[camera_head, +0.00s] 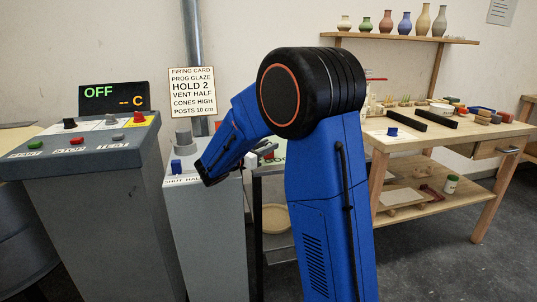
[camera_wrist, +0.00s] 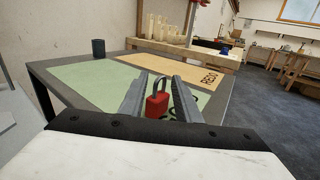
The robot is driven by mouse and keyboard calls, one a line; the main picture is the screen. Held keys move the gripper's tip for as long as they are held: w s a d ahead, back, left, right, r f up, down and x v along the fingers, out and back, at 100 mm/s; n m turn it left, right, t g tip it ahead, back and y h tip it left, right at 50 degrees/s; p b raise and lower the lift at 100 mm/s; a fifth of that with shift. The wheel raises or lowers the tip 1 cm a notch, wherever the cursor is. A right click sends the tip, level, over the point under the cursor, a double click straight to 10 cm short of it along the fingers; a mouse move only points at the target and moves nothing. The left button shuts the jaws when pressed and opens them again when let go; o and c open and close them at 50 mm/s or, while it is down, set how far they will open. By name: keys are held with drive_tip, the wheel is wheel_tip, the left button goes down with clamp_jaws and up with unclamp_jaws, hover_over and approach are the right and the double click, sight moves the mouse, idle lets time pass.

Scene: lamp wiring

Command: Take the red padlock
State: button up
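The red padlock (camera_wrist: 157,105) shows in the wrist view, upright with its grey shackle on top, over or on a table with a green panel (camera_wrist: 85,80). My gripper (camera_wrist: 163,78) is open, its two grey fingers apart. The padlock appears in the gap between them, nearer the left finger. I cannot tell whether a finger touches it. In the head view my blue arm hides most of the gripper and the padlock cannot be made out clearly.
A dark cylinder (camera_wrist: 98,47) stands on the table's far left, and a tan panel (camera_wrist: 190,68) lies behind the green one. In the head view are a control console (camera_head: 85,145), a firing card (camera_head: 192,92) and a wooden workbench (camera_head: 400,142) with tools.

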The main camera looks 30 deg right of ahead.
clamp_jaws()
drive_tip(key=shift+r, duration=0.1)
